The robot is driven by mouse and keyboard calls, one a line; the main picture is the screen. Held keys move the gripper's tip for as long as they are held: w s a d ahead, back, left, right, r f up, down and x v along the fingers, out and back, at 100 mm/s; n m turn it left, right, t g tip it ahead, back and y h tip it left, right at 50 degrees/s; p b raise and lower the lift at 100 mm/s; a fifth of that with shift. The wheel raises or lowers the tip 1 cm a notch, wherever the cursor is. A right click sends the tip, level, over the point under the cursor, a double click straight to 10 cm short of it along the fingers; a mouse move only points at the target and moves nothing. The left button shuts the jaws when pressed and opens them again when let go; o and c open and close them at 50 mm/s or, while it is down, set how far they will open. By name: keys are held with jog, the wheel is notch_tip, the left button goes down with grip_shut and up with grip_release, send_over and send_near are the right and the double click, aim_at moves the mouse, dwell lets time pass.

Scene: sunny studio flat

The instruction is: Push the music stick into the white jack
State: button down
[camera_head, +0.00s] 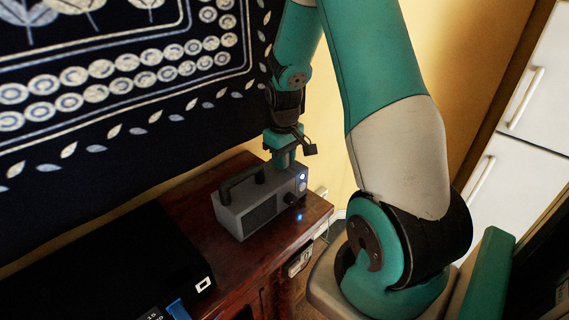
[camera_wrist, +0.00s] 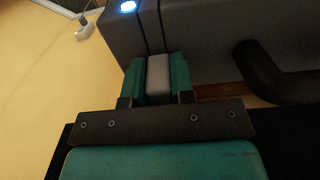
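The music stick (camera_wrist: 158,74) is a pale grey-white block between the two teal fingers of my gripper (camera_wrist: 157,82). The fingers press on both its sides, and its far end meets the outline of a grey radio-like box (camera_wrist: 210,32); I cannot tell whether it touches. In the head view my gripper (camera_head: 284,158) points down behind the box (camera_head: 252,215), and the stick is hidden there. A bright white-blue spot (camera_wrist: 127,6) glows on the box in the wrist view. White spots (camera_head: 303,177) also glow on its right end; I cannot tell which is the white jack.
The box has a dark handle (camera_wrist: 262,70) and stands on a reddish wooden cabinet (camera_head: 190,205). A black case (camera_head: 100,270) lies to its left. A white plug (camera_wrist: 84,32) hangs by the yellow wall. A dark patterned cloth (camera_head: 110,90) covers the wall behind.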

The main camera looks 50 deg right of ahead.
dwell(0.4)
jog(key=shift+r+p, duration=2.5)
jog(key=shift+r, duration=0.55)
